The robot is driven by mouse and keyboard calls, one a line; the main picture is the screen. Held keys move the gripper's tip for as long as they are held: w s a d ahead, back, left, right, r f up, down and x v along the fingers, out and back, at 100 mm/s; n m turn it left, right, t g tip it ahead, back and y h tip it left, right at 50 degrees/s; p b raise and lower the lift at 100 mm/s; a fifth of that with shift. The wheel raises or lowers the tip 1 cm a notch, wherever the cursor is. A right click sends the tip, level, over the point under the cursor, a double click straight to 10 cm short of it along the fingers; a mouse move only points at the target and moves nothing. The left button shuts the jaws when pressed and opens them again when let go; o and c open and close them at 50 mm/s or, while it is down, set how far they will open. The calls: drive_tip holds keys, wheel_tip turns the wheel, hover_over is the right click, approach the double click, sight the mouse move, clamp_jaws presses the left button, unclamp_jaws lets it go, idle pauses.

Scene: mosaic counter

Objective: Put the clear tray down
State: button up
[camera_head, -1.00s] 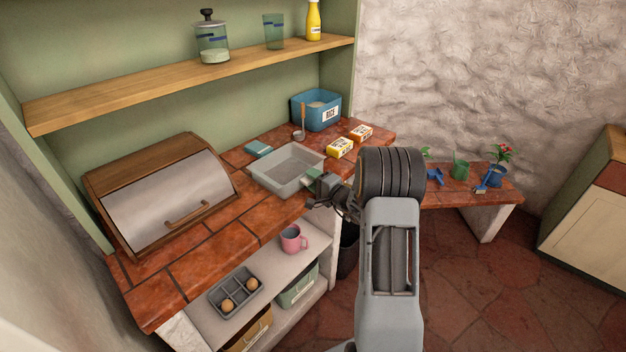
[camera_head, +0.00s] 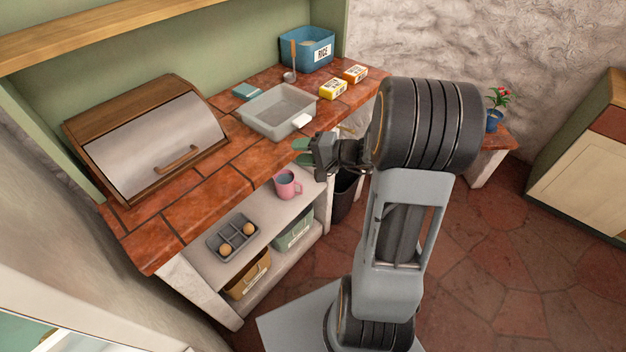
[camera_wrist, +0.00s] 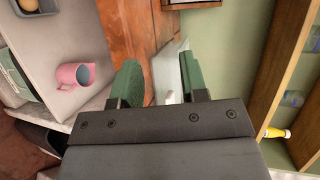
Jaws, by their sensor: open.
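The clear tray (camera_head: 276,104) is a shallow see-through tray with a pale handle tab on its near right side. It rests on the tiled counter in the head view, and part of it shows between and beyond the fingers in the wrist view (camera_wrist: 165,70). My gripper (camera_head: 303,149) is just in front of the tray's handle, at the counter's front edge, and is apart from the tray. Its green fingers (camera_wrist: 160,85) are spread with nothing held between them.
A wooden bread box (camera_head: 150,137) stands left of the tray. A teal block (camera_head: 246,91), a ladle (camera_head: 291,65), two small boxes (camera_head: 333,89) and a blue rice bin (camera_head: 307,48) are behind and right. A pink mug (camera_head: 287,184) stands on the shelf below.

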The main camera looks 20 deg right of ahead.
drive_tip(key=s+a+n+g+h, duration=0.3)
drive_tip(key=s+a+n+g, duration=0.3)
drive_tip(key=s+a+g, duration=0.4)
drive_tip(key=s+d+r+n+t+h, duration=0.2)
drive_tip(key=s+d+t+h, duration=0.1)
drive_tip(key=h, duration=0.5)
drive_tip(key=shift+s+d+r+n, duration=0.4)
drive_tip(key=shift+s+d, duration=0.45)
drive_tip(key=shift+s, duration=0.5)
drive_tip(key=shift+r, duration=0.1)
